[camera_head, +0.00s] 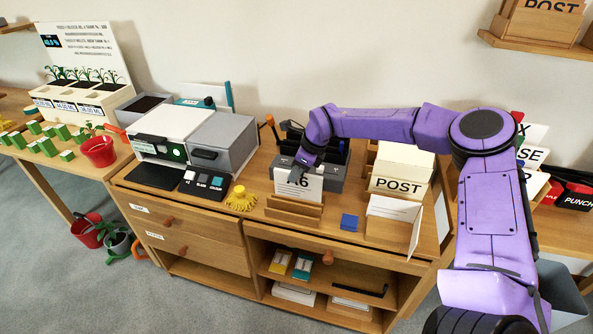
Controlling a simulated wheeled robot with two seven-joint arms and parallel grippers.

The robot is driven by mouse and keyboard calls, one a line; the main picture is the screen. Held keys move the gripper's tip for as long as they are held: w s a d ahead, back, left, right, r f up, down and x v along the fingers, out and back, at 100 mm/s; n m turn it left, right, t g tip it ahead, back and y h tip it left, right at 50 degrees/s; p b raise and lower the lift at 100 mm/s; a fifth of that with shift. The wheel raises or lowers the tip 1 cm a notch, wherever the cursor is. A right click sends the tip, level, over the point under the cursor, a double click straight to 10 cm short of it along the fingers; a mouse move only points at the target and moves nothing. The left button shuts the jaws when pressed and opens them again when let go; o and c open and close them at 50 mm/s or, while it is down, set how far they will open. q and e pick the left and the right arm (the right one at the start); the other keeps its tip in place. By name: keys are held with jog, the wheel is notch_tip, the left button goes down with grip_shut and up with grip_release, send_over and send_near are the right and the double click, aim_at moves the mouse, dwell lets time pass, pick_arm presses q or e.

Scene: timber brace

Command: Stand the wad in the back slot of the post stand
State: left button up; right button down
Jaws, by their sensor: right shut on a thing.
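A white wad marked A6 (298,187) stands upright at a wooden holder (293,212) in the middle of the desk. My right gripper (306,160) reaches down from above and is shut on the wad's top edge. Whether the wad's lower edge still rests in the holder is hard to tell. The wooden post stand (397,190), marked POST, is to the right, with a cream-white block in its upper part. Its slots are mostly hidden from this angle. My left gripper is not in view.
A dark grey organiser (330,168) is behind the wad; a grey-white machine (195,138) stands left.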

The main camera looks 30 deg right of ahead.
jog(key=shift+f, duration=0.15)
jog(key=shift+c, duration=2.3)
grip_release()
notch_tip(320, 180, up, 8)
jog(key=p, duration=0.5)
jog(key=shift+p, duration=0.3)
